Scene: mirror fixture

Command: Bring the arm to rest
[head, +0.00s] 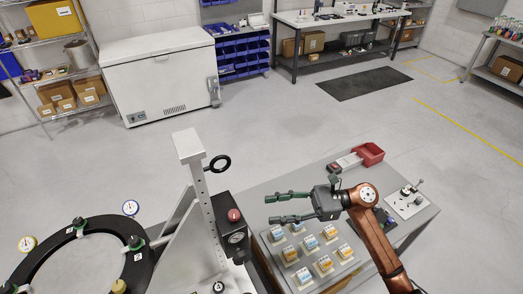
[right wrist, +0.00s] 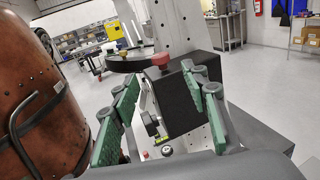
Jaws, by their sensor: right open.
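My right gripper (head: 270,208) is open, with two green-padded fingers pointing left above the grey table (head: 400,232). Nothing shows between its fingers in the head view. My right arm, copper coloured, comes in from the lower right. In the right wrist view the open fingers (right wrist: 160,85) frame a black box with a red button (right wrist: 178,95) on the fixture beyond; they look apart from it. The same black box (head: 236,232) stands left of the gripper in the head view. My left gripper is not in view.
A white fixture post (head: 190,150) with a black ring handle stands left of the gripper. A large black ring (head: 45,250) with clamps and dials lies at lower left. Blue and yellow blocks on a tray (head: 345,268) lie below the gripper.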

